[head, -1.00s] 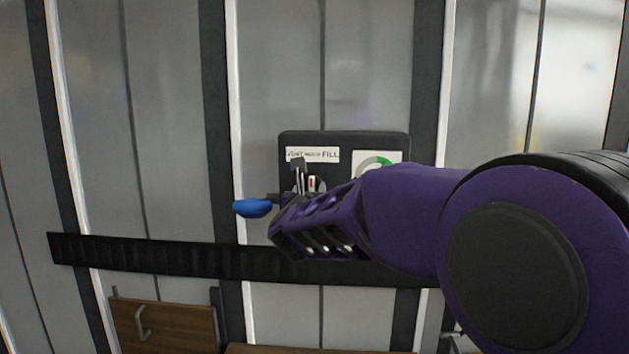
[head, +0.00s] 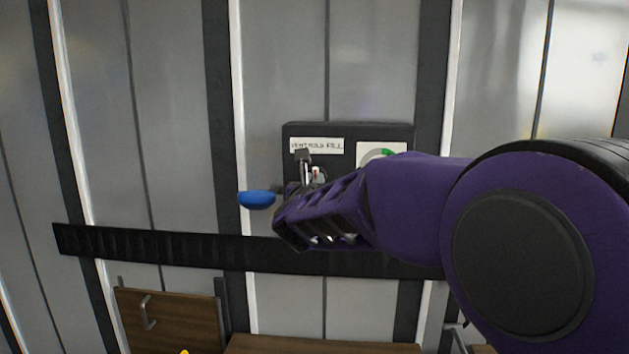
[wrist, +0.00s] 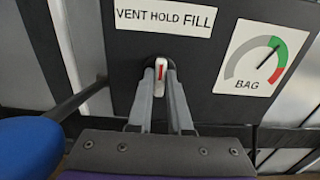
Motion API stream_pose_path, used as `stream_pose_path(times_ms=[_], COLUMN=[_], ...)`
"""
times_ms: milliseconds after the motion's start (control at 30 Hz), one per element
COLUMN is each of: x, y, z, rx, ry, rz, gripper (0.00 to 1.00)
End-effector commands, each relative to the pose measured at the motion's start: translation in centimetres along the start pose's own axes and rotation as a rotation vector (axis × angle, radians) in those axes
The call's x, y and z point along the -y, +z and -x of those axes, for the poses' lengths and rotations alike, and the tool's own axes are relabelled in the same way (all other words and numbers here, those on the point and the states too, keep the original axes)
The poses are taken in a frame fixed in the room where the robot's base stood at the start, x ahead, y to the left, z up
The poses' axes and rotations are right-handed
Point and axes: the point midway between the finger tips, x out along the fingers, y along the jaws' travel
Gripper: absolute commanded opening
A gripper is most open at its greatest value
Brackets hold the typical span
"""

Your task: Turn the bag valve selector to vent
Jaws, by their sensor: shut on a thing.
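The bag valve selector (wrist: 160,68) is a small pale lever with a red line, on a dark panel (wrist: 206,84) below a white label (wrist: 165,18) reading VENT HOLD FILL. In the wrist view the lever stands about upright, roughly under HOLD. My gripper (wrist: 159,78) has its two grey fingers on either side of the lever and is shut on it. In the head view my gripper (head: 309,164) is at the panel's lower left, and my purple wrist covers much of the panel's lower part.
A BAG gauge (wrist: 263,60) sits right of the label, its needle toward the green band. A blue rounded piece (head: 257,200) on a dark rod juts out left of my gripper. A black rail (head: 150,249) crosses the wall below, above a wooden panel (head: 180,318).

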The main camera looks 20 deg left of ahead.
Motion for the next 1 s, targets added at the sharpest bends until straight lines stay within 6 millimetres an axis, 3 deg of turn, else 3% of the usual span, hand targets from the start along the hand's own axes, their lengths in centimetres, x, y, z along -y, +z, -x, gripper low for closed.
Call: stream_pose_path(times_ms=[367,1000], x=[-0.01,-0.31], y=[-0.16,-0.01], z=[-0.02,0.00], rx=[0.002,0.002], ry=[-0.001,-0.001], rz=[0.137,0.679], gripper=[0.00,0.00])
